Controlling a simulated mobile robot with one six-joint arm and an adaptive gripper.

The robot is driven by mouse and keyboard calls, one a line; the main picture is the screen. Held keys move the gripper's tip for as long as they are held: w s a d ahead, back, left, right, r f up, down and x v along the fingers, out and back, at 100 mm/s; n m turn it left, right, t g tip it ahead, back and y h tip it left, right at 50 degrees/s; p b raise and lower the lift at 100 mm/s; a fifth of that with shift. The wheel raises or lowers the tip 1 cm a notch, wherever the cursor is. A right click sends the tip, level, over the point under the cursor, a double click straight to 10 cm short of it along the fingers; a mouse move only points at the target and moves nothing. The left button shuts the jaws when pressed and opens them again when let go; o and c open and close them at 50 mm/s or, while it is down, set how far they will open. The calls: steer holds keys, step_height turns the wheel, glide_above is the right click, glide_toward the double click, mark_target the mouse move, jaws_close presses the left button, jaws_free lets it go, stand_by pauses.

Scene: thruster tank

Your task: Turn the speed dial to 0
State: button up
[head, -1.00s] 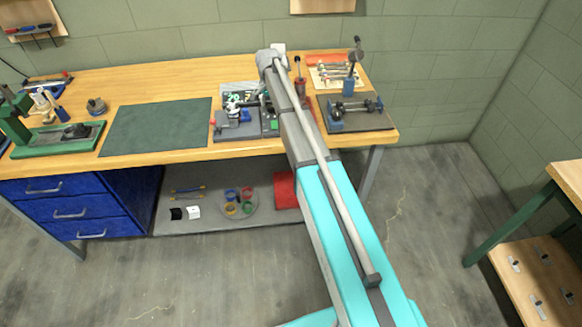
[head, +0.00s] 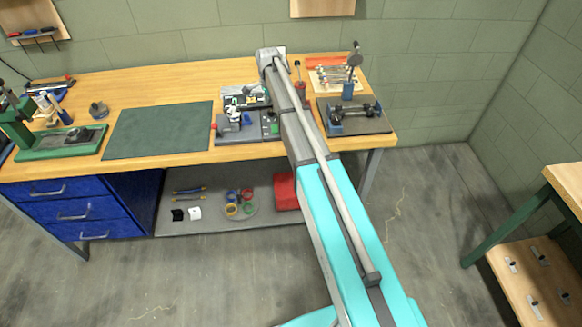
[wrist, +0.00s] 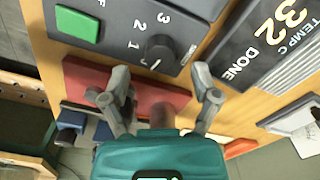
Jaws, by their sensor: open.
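The speed dial (wrist: 160,52) is a dark round knob on a grey control panel (wrist: 115,12) in the wrist view. The numbers 1, 2 and 3 curve along its left and upper side. A small white mark shows at its lower left; I cannot tell exactly which number it points at. My gripper (wrist: 161,82) is open, its two fingers spread either side of the dial in the picture and just below it. No contact with the dial shows. In the head view the panel (head: 270,127) is partly hidden by my arm, and the dial cannot be made out.
A green button (wrist: 77,24) sits left of the dial. A red block (wrist: 90,80) lies close by the left finger. A dark display (wrist: 275,35) stands at the right. A clear green mat (head: 158,130) lies left on the bench.

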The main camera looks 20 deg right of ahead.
mark_target(271, 110)
steer(key=shift+r+p, duration=5.55)
steer(key=shift+r, duration=0.3)
steer(key=s+f+n+b, duration=0.4)
steer(key=s, duration=0.6)
steer(key=s+f+n+b, duration=0.5)
steer(key=s, duration=0.6)
steer(key=s+a+f+n+b, duration=0.1)
steer(key=s+f+n+b, duration=0.3)
steer(key=s, duration=0.7)
steer(key=shift+s+f+n, duration=0.15)
steer(key=shift+n, duration=0.15)
steer(key=shift+a, duration=0.1)
steer(key=shift+s+n, duration=0.5)
steer(key=shift+s, duration=0.75)
